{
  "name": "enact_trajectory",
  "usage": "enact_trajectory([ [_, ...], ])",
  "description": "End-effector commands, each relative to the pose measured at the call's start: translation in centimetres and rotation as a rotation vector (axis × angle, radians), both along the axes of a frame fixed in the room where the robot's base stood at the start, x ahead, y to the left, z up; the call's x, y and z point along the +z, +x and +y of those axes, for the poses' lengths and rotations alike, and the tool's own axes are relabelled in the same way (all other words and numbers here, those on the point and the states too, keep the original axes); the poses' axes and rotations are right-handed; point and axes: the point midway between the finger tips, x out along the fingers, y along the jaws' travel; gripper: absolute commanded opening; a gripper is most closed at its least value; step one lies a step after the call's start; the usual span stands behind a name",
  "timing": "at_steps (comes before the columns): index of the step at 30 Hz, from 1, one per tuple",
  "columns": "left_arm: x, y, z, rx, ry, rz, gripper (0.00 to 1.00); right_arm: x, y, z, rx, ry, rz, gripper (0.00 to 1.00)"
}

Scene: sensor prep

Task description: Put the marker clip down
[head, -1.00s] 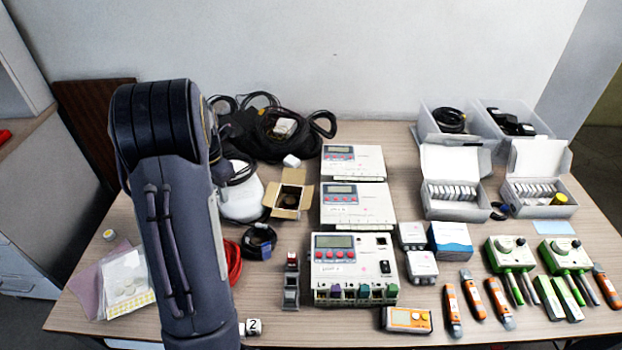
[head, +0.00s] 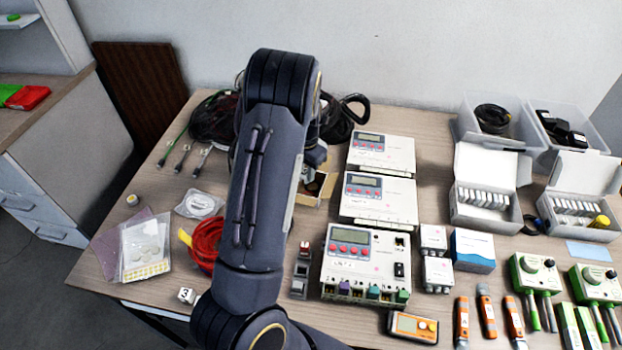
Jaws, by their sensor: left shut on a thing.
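My left arm comes in over the front of the table and reaches back across its middle. Only a small part of my left gripper (head: 315,158) shows past the forearm, near an open cardboard box (head: 313,195). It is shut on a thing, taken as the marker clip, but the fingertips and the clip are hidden. A small white block marked 3 (head: 187,295) stands near the front table edge, left of my arm; I cannot tell if it is another marker clip. My right gripper is not in view.
White instruments (head: 352,262) stand in a column right of my arm. A red cable coil (head: 206,242) and flat bags (head: 145,248) lie left of it. Black cables lie behind. White boxes (head: 486,208) and handheld testers fill the right. Bare wood shows at the left back.

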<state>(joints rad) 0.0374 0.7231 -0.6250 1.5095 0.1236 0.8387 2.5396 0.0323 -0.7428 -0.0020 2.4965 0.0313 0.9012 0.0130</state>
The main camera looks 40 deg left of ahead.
Motion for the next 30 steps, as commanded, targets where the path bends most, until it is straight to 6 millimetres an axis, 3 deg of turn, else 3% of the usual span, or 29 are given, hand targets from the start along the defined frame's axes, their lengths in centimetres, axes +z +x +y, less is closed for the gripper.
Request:
enact_trajectory([
  [8,-1.7,1.0,-0.9,-0.001,0.0,0.001,0.02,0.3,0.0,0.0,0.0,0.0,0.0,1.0],
  [14,-4.6,1.1,-1.0,0.001,0.0,0.002,0.02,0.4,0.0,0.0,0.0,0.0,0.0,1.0],
  [25,-5.2,1.1,-1.0,0.001,0.0,0.0,0.02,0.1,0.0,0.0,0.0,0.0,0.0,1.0],
  [26,-5.1,1.1,-1.0,0.001,0.0,0.0,0.27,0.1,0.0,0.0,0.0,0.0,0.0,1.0],
  [28,-5.0,1.1,-1.0,0.001,0.0,-0.001,0.34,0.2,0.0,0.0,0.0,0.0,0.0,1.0],
  [30,-5.0,1.1,-1.0,0.001,0.0,0.0,0.34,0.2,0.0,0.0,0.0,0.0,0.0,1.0],
])
